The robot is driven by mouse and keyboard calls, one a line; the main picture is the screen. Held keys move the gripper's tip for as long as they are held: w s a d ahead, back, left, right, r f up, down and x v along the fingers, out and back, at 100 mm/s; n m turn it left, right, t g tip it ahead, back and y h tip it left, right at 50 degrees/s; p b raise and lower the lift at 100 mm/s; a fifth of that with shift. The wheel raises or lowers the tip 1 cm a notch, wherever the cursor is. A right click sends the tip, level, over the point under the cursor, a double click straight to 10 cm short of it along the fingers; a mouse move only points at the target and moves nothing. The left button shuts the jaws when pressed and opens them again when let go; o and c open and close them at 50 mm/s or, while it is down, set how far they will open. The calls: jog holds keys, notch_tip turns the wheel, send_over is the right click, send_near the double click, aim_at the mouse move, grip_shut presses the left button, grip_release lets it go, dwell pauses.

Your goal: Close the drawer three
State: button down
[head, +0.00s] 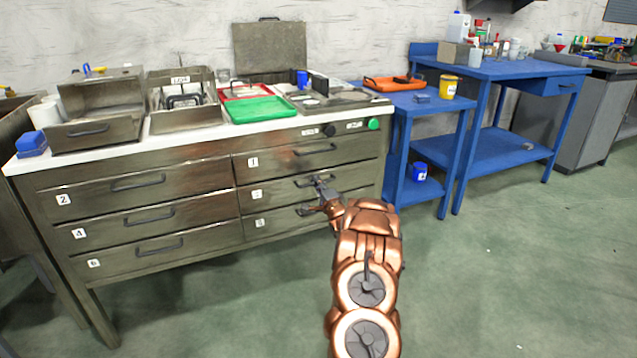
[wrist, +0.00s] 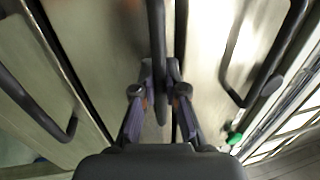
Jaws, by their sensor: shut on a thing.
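Drawer three (head: 276,193) is the middle drawer of the right column in the metal cabinet, marked with a small white label. In the head view its front looks about level with its neighbours; I cannot tell whether a small gap is left. Its dark bar handle (wrist: 157,40) runs between my fingers in the wrist view. My gripper (head: 320,184) is shut on this handle, and it also shows in the wrist view (wrist: 160,82). My gripper partly hides the handle in the head view.
Drawer one (head: 285,157) is above and drawer five (head: 275,222) below, each with a protruding bar handle close to my gripper. A green button (head: 373,124) sits on the cabinet's upper right. A blue table (head: 403,105) stands at the right. The green floor (head: 490,270) in front is clear.

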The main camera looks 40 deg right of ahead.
jog(key=c, duration=1.2)
grip_release()
jog(key=shift+w, duration=0.1)
jog(key=v, duration=1.2)
